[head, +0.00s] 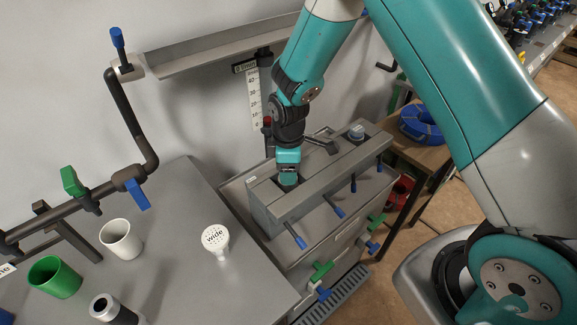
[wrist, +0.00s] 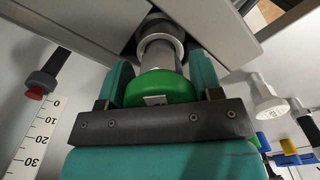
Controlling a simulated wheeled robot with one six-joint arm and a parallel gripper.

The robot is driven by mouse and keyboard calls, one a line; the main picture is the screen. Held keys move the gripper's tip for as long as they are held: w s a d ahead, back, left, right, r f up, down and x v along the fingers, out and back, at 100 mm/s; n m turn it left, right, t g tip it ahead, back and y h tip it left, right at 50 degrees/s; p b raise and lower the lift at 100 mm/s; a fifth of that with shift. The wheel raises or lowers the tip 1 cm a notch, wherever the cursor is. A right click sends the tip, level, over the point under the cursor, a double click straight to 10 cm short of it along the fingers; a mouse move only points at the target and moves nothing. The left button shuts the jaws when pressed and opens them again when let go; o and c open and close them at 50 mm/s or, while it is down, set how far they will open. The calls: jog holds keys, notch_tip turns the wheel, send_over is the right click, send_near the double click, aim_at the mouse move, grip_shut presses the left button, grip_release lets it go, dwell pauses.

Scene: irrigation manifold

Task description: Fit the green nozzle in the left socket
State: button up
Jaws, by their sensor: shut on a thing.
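My gripper (head: 288,166) points down over the left end of the grey manifold block (head: 322,187), at the left socket. In the wrist view its two teal fingers are shut on the green nozzle (wrist: 160,88), one on each side of the green cap. The nozzle's grey stem (wrist: 158,54) points away from my gripper, with a pale ring (wrist: 160,38) around its far part, towards the dark opening of the left socket (wrist: 153,23). How deep the stem sits is hidden. In the head view the gripper hides most of the nozzle and socket.
A white nozzle marked "wide" (head: 216,240), a white cup (head: 121,239) and a green cup (head: 55,278) stand on the left table. A ruler (head: 254,97) hangs behind.

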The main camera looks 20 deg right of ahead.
jog(key=shift+f, duration=0.45)
dwell(0.3)
jog(key=o, duration=1.2)
jog(key=shift+r+p, duration=2.45)
jog(key=shift+r, duration=1.05)
